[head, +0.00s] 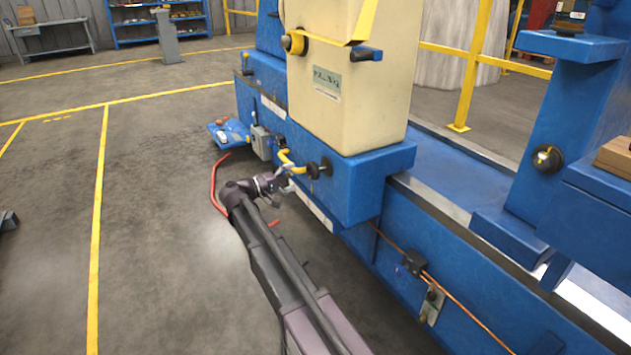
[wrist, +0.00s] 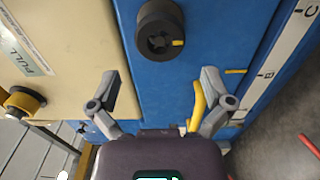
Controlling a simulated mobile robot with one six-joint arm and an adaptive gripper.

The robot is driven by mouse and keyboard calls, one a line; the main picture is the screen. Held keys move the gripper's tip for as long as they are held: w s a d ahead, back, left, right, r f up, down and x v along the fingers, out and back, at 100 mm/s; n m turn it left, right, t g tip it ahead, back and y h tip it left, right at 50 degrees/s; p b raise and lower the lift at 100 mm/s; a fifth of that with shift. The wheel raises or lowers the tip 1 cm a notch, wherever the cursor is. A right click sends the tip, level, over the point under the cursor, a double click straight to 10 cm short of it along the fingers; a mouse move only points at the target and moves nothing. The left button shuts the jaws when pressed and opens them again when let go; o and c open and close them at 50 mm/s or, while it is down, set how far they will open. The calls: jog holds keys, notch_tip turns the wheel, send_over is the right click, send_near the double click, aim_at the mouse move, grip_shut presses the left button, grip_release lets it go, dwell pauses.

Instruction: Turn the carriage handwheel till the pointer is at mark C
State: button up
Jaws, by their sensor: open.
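The carriage handwheel, a small black round knob (wrist: 152,22) with a yellow mark on its face, is on the blue carriage at the top of the wrist view. It also shows in the head view (head: 314,171). My gripper (wrist: 159,80) is open and empty, its fingers apart and short of the knob; in the head view my gripper (head: 283,184) is left of it. The white scale strip (wrist: 281,56) shows letters B and C. A thin yellow line (wrist: 236,71), apparently the pointer, is close to B, away from C.
A bent yellow bar (wrist: 197,105) stands beside my right finger; it shows in the head view too (head: 290,160). A yellow-black knob (wrist: 20,102) is near the "PULL" label (wrist: 22,50). A red hose (head: 214,190) lies by the machine. The floor (head: 160,230) at left is clear.

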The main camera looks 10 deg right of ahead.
aim_at(315, 175)
jog(key=shift+x, duration=2.75)
jog(key=c, duration=1)
jog(key=shift+s+d+m, duration=0.1)
jog(key=shift+s+m, duration=0.25)
jog(key=shift+m, duration=0.65)
jog(key=shift+s+d+m, duration=0.1)
jog(key=shift+s+m, duration=0.2)
jog(key=shift+m, duration=0.7)
jog(key=shift+s+d+m, duration=0.1)
jog(key=shift+s+m, duration=0.25)
jog(key=shift+m, duration=0.6)
jog(key=shift+s+d+m, duration=0.1)
jog(key=shift+s+m, duration=0.2)
jog(key=shift+m, duration=0.65)
jog(key=shift+s+d+m, duration=0.1)
jog(key=shift+s+m, duration=0.25)
jog(key=shift+m, duration=0.7)
jog(key=shift+s+d+m, duration=0.1)
jog(key=shift+s+m, duration=0.2)
jog(key=shift+m, duration=0.75)
jog(key=shift+s+d+m, duration=0.1)
jog(key=shift+s+m, duration=0.2)
jog(key=shift+m, duration=0.7)
jog(key=shift+s+d+m, duration=0.1)
jog(key=shift+s+m, duration=0.2)
jog(key=shift+m, duration=0.7)
